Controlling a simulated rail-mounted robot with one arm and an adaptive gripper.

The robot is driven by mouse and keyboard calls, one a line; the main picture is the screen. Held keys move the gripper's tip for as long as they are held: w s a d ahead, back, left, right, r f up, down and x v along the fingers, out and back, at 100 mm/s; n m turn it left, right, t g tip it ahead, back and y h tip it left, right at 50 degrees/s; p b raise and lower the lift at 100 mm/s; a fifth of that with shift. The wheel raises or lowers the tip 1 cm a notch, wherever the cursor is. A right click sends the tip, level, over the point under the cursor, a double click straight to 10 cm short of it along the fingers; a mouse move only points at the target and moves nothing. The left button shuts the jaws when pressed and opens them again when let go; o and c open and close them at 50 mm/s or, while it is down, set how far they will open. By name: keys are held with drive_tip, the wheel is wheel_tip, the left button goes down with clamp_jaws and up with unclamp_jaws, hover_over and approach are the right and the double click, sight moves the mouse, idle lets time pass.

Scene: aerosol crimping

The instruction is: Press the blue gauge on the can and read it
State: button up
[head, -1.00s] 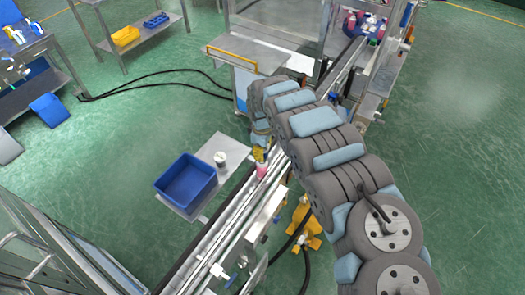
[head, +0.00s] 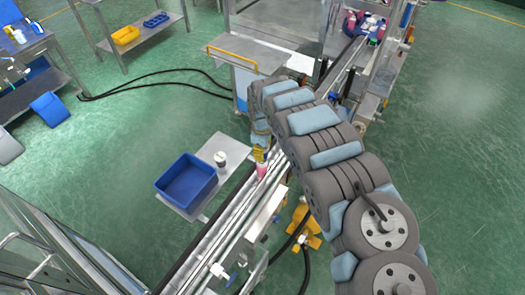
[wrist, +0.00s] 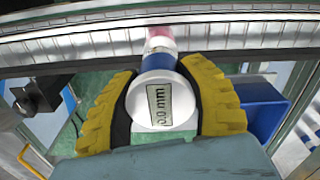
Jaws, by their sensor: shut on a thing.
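The blue gauge (wrist: 160,92) has a round white face with a small display rotated on its side; it appears to read 0.0 mm. My gripper (wrist: 163,100), with yellow ribbed fingers, is shut around the gauge's sides. Just beyond the gauge in the wrist view is the pink can (wrist: 159,38), mostly hidden behind it. In the head view my gripper (head: 260,154) is directly above the pink can (head: 262,171), which stands on the conveyor line. I cannot tell whether the gauge is pressed fully onto the can.
A blue bin (head: 163,183) and a small white-topped cylinder (head: 220,158) stand on a metal side plate (head: 232,146) left of the conveyor (head: 215,237). A yellow-handled cart (head: 243,66) stands behind. Yellow fittings (head: 302,222) are right of the line.

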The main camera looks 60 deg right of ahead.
drive_tip(key=shift+f+b, duration=0.35)
drive_tip(key=shift+f, duration=0.7)
idle(1.5)
drive_tip(key=shift+r, duration=0.15)
drive_tip(key=shift+r+p, duration=2.5)
drive_tip(key=shift+r, duration=0.9)
